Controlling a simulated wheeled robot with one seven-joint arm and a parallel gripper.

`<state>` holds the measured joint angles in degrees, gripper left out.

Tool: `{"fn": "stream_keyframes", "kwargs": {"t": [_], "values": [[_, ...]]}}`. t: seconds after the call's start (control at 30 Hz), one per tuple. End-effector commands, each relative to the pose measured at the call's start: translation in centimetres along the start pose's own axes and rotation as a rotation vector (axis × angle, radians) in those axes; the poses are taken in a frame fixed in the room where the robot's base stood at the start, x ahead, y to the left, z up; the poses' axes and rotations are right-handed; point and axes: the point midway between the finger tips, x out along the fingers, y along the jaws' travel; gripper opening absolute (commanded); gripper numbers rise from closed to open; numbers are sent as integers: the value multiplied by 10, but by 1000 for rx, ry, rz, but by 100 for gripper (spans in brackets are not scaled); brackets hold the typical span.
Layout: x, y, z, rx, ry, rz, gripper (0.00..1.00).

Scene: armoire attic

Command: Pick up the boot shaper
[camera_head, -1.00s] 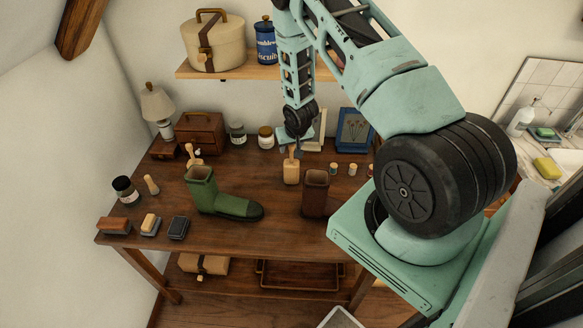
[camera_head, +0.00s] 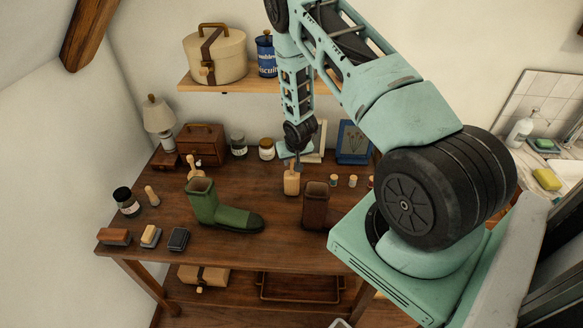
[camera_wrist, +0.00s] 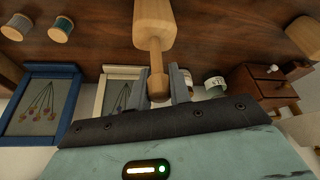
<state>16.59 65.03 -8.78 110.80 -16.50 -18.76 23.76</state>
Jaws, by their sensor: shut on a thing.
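The boot shaper (camera_head: 291,183) is a pale wooden block with a thin neck and a knob on top. It is upright on the table, left of the brown boot (camera_head: 315,206); I cannot tell whether its base is off the wood. My gripper (camera_head: 297,164) comes down from above and is shut on its handle. In the wrist view the shaper's body (camera_wrist: 154,22) points away, and its knob sits between my gripper's fingers (camera_wrist: 157,86). The green boot (camera_head: 225,213) stands to the left, with another wooden handle (camera_head: 195,172) showing at its opening.
The wooden table (camera_head: 270,245) also holds brushes (camera_head: 115,236), jars (camera_head: 266,149), a lamp (camera_head: 158,115), a small drawer box (camera_head: 200,142) and thread spools (camera_head: 333,180). Picture frames (camera_head: 354,142) stand behind my gripper. A shelf (camera_head: 225,82) hangs above. The table's front middle is clear.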

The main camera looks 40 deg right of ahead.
Motion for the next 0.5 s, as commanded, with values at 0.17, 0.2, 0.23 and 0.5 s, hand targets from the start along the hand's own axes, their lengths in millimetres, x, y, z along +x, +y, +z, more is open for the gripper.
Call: {"fn": "stream_keyframes", "kwargs": {"t": [0.17, 0.2, 0.23, 0.5], "values": [[-9, 0, -5, 1, 3, -1, 0], [-12, 0, -7, 1, 3, 0, 0], [-15, 0, -8, 1, 3, 0, 0], [-47, 0, -20, 2, 4, -1, 0]]}}
